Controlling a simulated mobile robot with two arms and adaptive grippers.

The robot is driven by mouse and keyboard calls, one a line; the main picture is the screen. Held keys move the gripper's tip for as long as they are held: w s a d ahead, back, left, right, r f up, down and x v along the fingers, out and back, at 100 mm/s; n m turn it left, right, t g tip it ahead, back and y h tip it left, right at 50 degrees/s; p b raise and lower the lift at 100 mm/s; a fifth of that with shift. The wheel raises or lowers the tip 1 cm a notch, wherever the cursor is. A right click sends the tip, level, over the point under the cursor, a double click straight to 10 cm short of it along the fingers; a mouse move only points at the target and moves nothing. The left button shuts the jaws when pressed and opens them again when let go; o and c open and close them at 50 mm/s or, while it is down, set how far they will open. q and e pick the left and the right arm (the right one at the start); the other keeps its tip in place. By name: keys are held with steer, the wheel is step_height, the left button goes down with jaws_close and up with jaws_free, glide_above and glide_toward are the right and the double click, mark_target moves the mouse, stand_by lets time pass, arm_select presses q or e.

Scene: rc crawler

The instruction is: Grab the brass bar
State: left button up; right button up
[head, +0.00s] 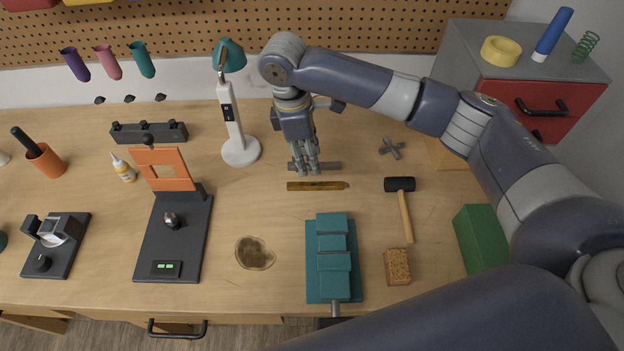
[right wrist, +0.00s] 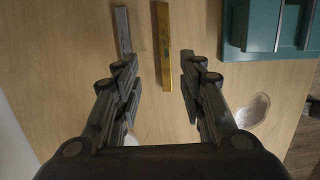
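The brass bar (head: 317,186) lies flat on the wooden workbench, running left to right in the head view. It also shows in the right wrist view (right wrist: 162,60), running lengthwise between the open fingers. A grey metal bar (head: 327,166) lies roughly parallel, just behind it; in the right wrist view this grey bar (right wrist: 123,32) is left of the brass bar. My right gripper (head: 304,170) is open and empty, fingers pointing down, over the grey bar and just behind the brass bar. It also shows in the right wrist view (right wrist: 158,65). My left gripper is not in view.
A teal vise (head: 334,258) stands in front of the brass bar. A mallet (head: 404,208) lies to its right, and a lamp (head: 240,150) stands behind left. A grey cross-shaped part (head: 391,148) lies behind the mallet. Bare bench is left of the bar.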

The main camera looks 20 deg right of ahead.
mark_target(315, 184)
steer(key=shift+s+d+f, duration=0.15)
steer(key=shift+s+f, duration=0.2)
steer(key=shift+f, duration=0.25)
steer(key=shift+s+d+f, duration=0.1)
steer(key=shift+s+f, duration=0.2)
steer(key=shift+f, duration=0.3)
steer(key=shift+f+p, duration=0.35)
steer(key=shift+p, duration=0.1)
steer(key=f, duration=0.1)
steer(key=f+p, duration=0.1)
steer(key=f, duration=0.2)
steer(key=shift+d+f+p, duration=0.3)
steer(key=shift+d+f, duration=0.05)
steer(key=shift+f, duration=0.05)
steer(key=c, duration=0.8)
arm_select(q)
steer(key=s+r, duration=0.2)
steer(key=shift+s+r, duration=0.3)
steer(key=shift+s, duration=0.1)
arm_select(e)
jaws_close()
